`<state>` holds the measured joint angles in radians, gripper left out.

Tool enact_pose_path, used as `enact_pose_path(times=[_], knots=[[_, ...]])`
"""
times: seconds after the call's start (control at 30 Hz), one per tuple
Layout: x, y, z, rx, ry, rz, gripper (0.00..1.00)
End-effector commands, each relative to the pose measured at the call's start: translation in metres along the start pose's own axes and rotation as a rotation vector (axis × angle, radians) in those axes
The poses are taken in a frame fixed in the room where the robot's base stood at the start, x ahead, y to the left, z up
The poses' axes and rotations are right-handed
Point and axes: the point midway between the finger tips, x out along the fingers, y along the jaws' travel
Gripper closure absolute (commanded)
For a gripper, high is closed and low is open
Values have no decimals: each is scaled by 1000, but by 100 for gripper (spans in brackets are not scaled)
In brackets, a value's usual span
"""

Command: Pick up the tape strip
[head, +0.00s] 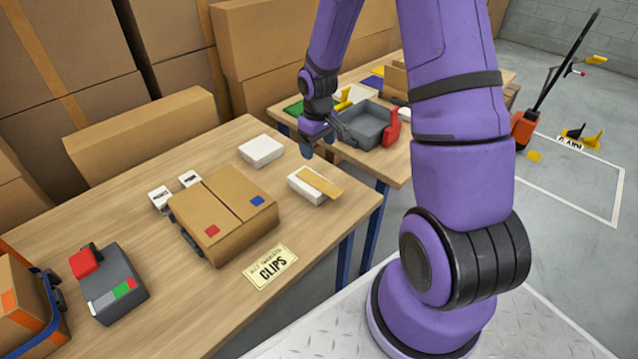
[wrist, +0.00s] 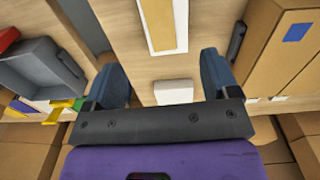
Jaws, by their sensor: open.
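The tan tape strip (head: 320,182) lies on top of a white box (head: 304,190) near the right edge of the near table. One end of it sticks out past the box. In the wrist view the strip (wrist: 161,24) lies along the white box (wrist: 182,28) at the top of the picture, ahead of the fingertips. My gripper (head: 319,147) is above the table, behind and above the strip, and touches nothing that I can see. In the wrist view its two blue fingers (wrist: 160,78) are wide apart with nothing between them but a view of the table and a second white box beyond.
A cardboard box (head: 222,212) with dark clips stands left of the strip. The second white box (head: 261,150) is behind it. A CLIPS card (head: 270,268) lies in front. A grey tray (head: 368,125) and a red item (head: 392,127) stand on the far table. A gap separates the tables.

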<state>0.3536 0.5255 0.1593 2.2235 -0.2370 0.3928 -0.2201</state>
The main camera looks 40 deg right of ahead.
Motion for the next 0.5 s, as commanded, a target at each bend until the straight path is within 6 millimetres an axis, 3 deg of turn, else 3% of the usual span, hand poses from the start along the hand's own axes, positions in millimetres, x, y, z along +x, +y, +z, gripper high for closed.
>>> enact_pose_path(times=[0.5], knots=[[64,1,0,-10,-12,-17,19]])
